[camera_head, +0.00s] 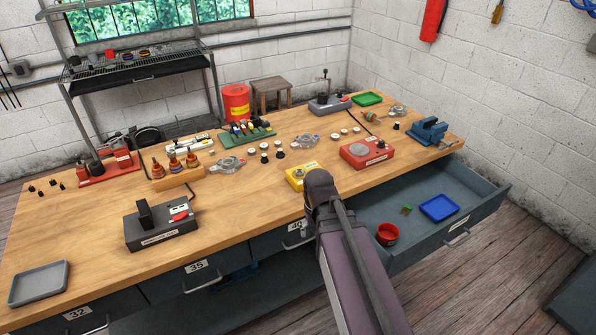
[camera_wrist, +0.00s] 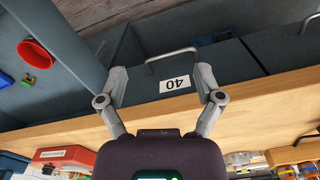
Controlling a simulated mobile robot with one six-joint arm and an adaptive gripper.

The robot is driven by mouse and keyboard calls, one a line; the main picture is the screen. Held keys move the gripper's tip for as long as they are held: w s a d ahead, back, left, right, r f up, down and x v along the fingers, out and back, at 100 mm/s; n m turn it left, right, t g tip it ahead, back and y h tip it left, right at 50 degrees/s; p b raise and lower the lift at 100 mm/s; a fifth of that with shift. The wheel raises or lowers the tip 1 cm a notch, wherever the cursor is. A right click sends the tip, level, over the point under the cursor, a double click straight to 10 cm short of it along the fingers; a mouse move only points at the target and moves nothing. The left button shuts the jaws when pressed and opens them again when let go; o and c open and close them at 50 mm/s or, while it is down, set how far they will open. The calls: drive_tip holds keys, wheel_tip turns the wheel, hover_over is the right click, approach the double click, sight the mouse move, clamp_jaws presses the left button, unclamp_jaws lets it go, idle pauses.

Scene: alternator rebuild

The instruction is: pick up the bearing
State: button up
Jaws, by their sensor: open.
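Several small round pieces with pale tops (camera_head: 264,147) stand on the workbench (camera_head: 90,235) in the head view. More of them (camera_head: 345,131) stand farther right. Some may be bearings, but they are too small to tell which. My gripper (camera_wrist: 161,80) is open and empty in the wrist view, with its fingers spread in front of the closed drawer labelled 40 (camera_wrist: 175,84). In the head view my arm reaches to the bench's front edge, beside a yellow block (camera_head: 297,178) with a metal part on top. My fingertips are hidden there.
A drawer (camera_head: 400,222) stands open at the right, holding a red cup (camera_head: 388,232) and a blue tray (camera_head: 439,208). A red device (camera_head: 367,153), a dark grey device (camera_head: 160,230) and a grey tray (camera_head: 38,283) are on the bench. The bench's front left is mostly clear.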

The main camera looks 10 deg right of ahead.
drive_tip(key=w+r+n+p, duration=0.1)
drive_tip(key=w+r+p, duration=0.6)
drive_tip(key=w, duration=0.6)
drive_tip(key=w+r+n+p, duration=0.1)
drive_tip(key=w+r+p, duration=0.6)
drive_tip(key=w, duration=0.6)
drive_tip(key=shift+w+r+n, duration=0.35)
drive_tip(key=shift+r+n, duration=0.05)
drive_tip(key=shift+r, duration=0.25)
drive_tip(key=shift+a+f, duration=0.1)
drive_tip(key=shift+f, duration=0.05)
drive_tip(key=b, duration=0.8)
hover_over(300, 171)
drive_tip(key=f, duration=0.8)
drive_tip(key=shift+a+f, duration=0.2)
drive_tip(key=shift+a, duration=0.2)
drive_tip(key=shift+f+b, duration=0.15)
drive_tip(key=shift+b, duration=0.15)
drive_tip(key=f+b, duration=0.3)
drive_tip(key=shift+d, duration=0.3)
drive_tip(key=shift+f+b, duration=0.95)
clamp_jaws()
